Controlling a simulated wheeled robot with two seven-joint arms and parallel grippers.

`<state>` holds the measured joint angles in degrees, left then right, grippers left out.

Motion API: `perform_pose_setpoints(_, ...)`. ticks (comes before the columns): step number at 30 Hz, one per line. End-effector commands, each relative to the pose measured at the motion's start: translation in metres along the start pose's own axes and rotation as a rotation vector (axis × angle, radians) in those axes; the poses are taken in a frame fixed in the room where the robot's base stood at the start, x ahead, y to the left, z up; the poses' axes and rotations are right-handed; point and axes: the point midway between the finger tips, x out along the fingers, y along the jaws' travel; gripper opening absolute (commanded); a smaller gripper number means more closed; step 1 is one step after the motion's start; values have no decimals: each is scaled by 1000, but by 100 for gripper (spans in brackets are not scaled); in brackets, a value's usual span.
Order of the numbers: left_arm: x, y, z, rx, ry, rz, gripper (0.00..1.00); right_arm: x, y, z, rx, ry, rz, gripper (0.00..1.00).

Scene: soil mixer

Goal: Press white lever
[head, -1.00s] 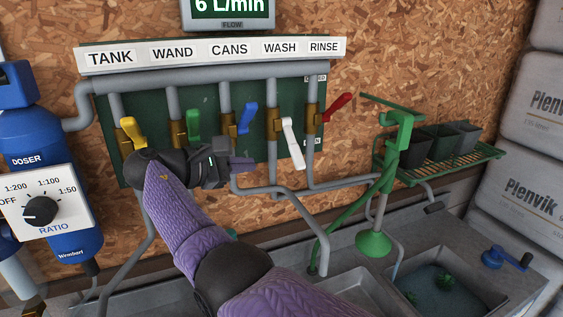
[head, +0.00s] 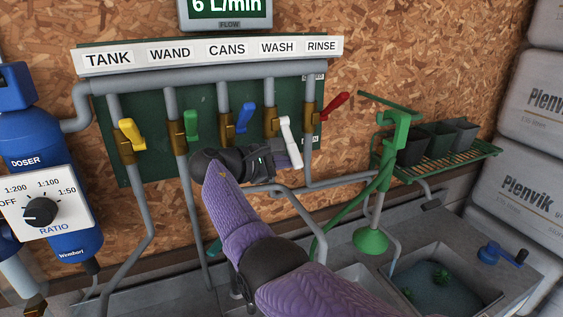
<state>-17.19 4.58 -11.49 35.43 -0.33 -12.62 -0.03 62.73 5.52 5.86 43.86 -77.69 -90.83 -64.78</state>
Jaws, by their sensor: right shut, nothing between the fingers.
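The white lever (head: 286,130) hangs down, tilted slightly, from the brass valve on the pipe under the WASH label. My right gripper (head: 292,153) is shut and empty, with its fingertips at the lower part of the white lever. The fingertips overlap the lever in the picture, and I cannot tell whether they touch it. My left gripper is not in view.
Left of the white lever are yellow (head: 132,134), green (head: 191,125) and blue (head: 244,118) levers. A red lever (head: 335,106) is close on its right under RINSE. A green hand-pump-like fixture (head: 392,135) stands further right. The flow display (head: 226,10) reads 6 L/min.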

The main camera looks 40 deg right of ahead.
Motion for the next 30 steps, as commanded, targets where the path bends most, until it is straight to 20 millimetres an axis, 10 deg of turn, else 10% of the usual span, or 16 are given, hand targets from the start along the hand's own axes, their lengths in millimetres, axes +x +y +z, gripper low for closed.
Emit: perform_pose_setpoints(30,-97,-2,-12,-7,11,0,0,-12,4,34,-332,-1,-116,0)
